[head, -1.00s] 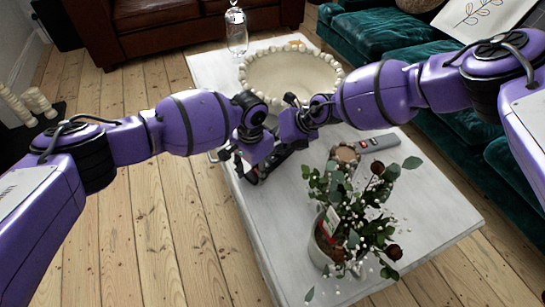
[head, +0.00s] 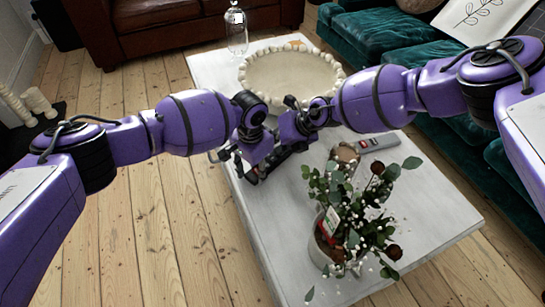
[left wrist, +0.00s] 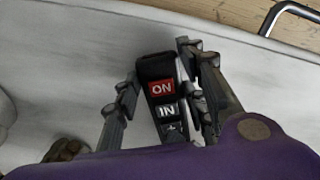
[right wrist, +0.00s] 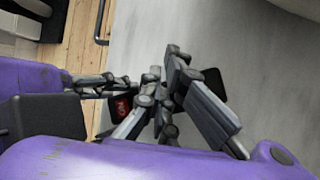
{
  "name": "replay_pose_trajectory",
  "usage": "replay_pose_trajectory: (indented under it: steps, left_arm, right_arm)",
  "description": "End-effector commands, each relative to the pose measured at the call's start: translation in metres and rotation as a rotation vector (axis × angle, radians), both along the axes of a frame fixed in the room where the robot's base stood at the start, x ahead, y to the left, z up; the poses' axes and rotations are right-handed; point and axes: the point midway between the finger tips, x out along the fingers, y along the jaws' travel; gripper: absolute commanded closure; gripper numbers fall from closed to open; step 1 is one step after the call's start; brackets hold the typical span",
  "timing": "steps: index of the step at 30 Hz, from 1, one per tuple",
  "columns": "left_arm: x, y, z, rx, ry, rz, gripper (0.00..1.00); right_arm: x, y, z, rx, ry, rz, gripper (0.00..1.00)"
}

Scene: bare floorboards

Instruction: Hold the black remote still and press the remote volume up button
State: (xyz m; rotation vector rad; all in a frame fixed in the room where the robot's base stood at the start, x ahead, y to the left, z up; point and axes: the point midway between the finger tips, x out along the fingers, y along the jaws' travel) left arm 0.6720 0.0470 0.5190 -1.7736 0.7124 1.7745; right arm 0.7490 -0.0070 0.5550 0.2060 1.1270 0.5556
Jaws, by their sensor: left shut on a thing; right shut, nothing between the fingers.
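The black remote (left wrist: 158,70) shows in the left wrist view, with a red ON button, an IN button and a plus button below them. My left gripper (left wrist: 160,82) is shut on it, with fingers on both sides; in the head view this gripper (head: 252,168) is low over the table's left edge. My right gripper (right wrist: 162,68) is shut and empty, close beside the remote. In the right wrist view the remote (right wrist: 121,107) is partly hidden behind the fingers. I cannot tell whether a right fingertip touches the plus button. In the head view the grippers mostly cover the remote.
A white table (head: 270,235) carries a beaded round tray (head: 290,78), a glass bottle (head: 236,30), a grey remote (head: 379,143) and a vase of flowers (head: 325,250). A green sofa (head: 385,35) stands at the right. The table's near left part is clear.

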Motion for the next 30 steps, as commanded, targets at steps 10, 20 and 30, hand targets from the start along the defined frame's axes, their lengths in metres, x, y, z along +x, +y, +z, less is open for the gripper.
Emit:
replay_pose_trajectory:
  steps: [10, 20, 30]
  left_arm:
    - [0.0001, -0.0001, 0.0002, 0.0, 0.0, 0.0, 0.91]
    - [0.0001, -0.0001, 0.0002, 0.0, 0.0, 0.0, 0.91]
    - [0.0001, -0.0001, 0.0002, 0.0, 0.0, 0.0, 0.91]
  right_arm:
    - [0.0001, 0.0004, -0.0021, 0.0, 0.0, 0.0, 1.0]
    - [0.0001, 0.0005, -0.0062, 0.0, 0.0, 0.0, 1.0]
    - [-0.0002, 0.0003, -0.0084, 0.0, 0.001, 0.0, 1.0]
